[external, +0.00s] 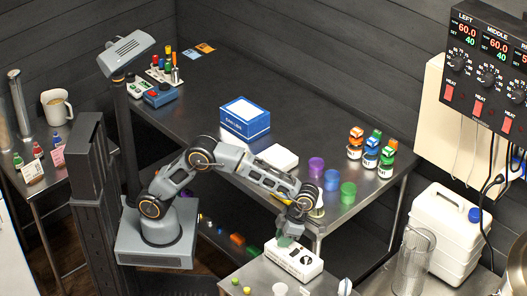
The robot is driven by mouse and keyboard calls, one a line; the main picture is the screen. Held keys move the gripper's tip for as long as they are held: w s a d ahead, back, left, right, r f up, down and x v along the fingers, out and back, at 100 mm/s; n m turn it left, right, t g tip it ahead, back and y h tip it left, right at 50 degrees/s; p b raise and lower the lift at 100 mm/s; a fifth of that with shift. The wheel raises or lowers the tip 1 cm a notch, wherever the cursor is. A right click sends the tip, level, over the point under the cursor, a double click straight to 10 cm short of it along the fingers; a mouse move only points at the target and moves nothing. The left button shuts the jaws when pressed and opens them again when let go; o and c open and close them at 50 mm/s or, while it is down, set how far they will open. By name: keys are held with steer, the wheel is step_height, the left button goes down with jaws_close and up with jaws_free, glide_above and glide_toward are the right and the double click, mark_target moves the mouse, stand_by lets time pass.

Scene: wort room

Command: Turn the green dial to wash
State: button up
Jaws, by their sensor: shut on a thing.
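A white control box (310,270) with small dark markings or knobs on its front stands on the low steel table at the lower right. My gripper (286,238) points down at the back left of this box and is shut. A bit of green, the green dial (284,241), shows at the fingertips, mostly hidden by them. The fingers are small here, and the dial's pointer and the wash mark cannot be read.
Behind my gripper, the dark table (310,107) carries a blue-and-white box (245,120), coloured cups (332,180) and several lidded jars (371,155). A clear cylinder (411,262) and white canister (440,232) stand to the right.

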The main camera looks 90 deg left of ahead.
steer(key=shift+m, duration=0.5)
steer(key=o, duration=0.9)
steer(key=shift+w+r, duration=0.1)
steer(key=p+v, duration=0.3)
steer(key=v, duration=1)
steer(key=shift+w+d+r, duration=0.15)
steer(key=shift+d+r, duration=0.05)
steer(key=shift+r, duration=0.05)
